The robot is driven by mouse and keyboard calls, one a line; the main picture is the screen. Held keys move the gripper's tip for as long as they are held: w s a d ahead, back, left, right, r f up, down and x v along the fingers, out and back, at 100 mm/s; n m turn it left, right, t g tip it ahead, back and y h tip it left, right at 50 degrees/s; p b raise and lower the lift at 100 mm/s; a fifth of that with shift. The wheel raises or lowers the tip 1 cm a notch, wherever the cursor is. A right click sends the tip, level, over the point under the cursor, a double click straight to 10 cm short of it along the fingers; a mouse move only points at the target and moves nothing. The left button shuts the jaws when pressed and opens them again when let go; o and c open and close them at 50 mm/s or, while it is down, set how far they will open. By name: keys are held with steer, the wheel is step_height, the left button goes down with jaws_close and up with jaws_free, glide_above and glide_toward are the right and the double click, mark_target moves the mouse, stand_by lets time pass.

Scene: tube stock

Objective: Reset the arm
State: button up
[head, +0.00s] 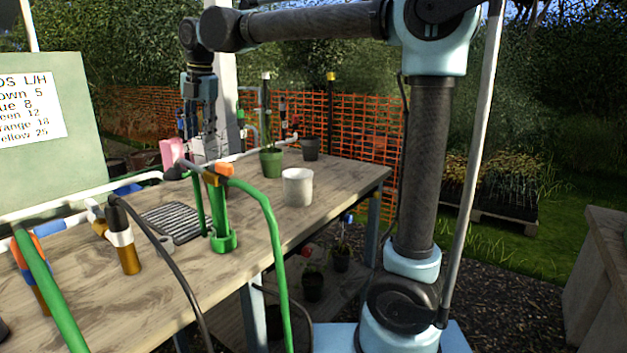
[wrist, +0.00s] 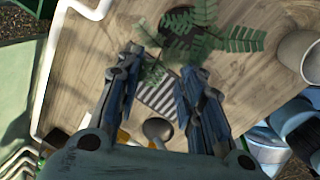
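My gripper (head: 202,128) hangs from my raised arm and points down above the far part of the wooden table (head: 330,184). In the wrist view my gripper (wrist: 162,62) has its two blue-grey fingers spread apart. I see nothing held between them. Beyond the fingers lie the tabletop, green fern leaves (wrist: 240,40) and a striped grey mat (wrist: 156,98). My arm reaches from its column at the right across to the left, above the table.
A white cup (head: 298,188), a green pot (head: 271,162) and a dark pot (head: 311,149) stand on the table. A green tube stand (head: 222,240), a brown-orange tube (head: 127,252) and white pipes take up the left side. A white post (head: 226,85) rises close behind my gripper.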

steer(key=w+d+f+m+t, duration=0.1)
steer(key=d+f+m, duration=0.3)
steer(key=d+m, duration=0.4)
steer(key=w+d+f+m+t, duration=0.2)
steer(key=d+m, duration=0.6)
steer(key=d, duration=1)
steer(key=w+d+f+m+t, duration=0.1)
steer(key=w+d+f+m, duration=0.2)
steer(key=d, duration=1)
steer(key=shift+w+d+f+m, duration=0.1)
steer(key=shift+w+f+m, duration=0.05)
steer(key=shift+f+m, duration=0.95)
steer(key=shift+w+d+f+m, duration=0.15)
steer(key=shift+f+m, duration=0.65)
steer(key=shift+m, duration=0.5)
steer(key=s+d+f+m+t+h, duration=0.2)
steer(key=s+d+f+m, duration=0.3)
steer(key=d+f+m, duration=0.5)
steer(key=s+f+g, duration=0.2)
steer(key=s+f, duration=0.2)
steer(key=s, duration=0.3)
steer(key=s+f+g, duration=0.2)
steer(key=s+f, duration=0.3)
steer(key=s, duration=0.3)
steer(key=shift+s+d+n+g, duration=0.25)
steer(key=shift+d+n+g, duration=0.15)
steer(key=shift+w+f, duration=0.15)
steer(key=shift+w, duration=0.35)
